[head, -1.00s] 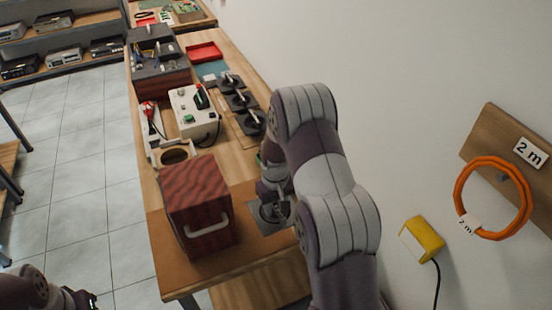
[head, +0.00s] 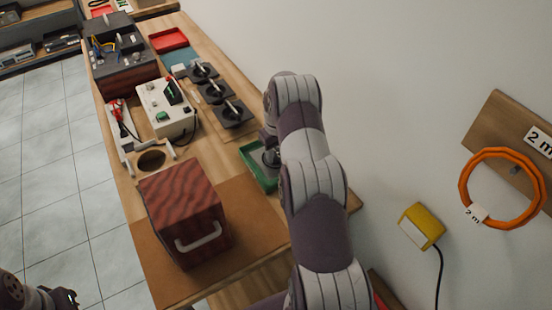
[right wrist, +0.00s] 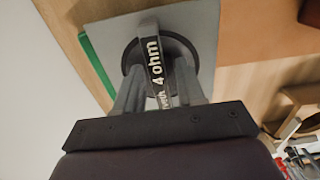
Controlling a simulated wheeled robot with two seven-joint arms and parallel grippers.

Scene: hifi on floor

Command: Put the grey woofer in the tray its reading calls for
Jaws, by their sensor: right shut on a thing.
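My right gripper (right wrist: 158,100) is shut on the handle strip of the grey woofer (right wrist: 190,25), which reads "4 ohm" in the right wrist view. The woofer has a square grey plate and a dark round ring. In the head view, the woofer (head: 271,157) is over or in the green tray (head: 257,174), partly hidden by my right arm; I cannot tell whether it touches the tray floor. The tray's green edge (right wrist: 97,65) shows beside the plate. A red tray (head: 168,40) lies at the far end. My left gripper (head: 62,298) is at the lower left, its jaws unclear.
A wood-grain speaker cabinet (head: 185,215) with a white handle stands on the brown mat (head: 255,215). Several dark woofers (head: 218,92) lie on a board. The wall runs along the right.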

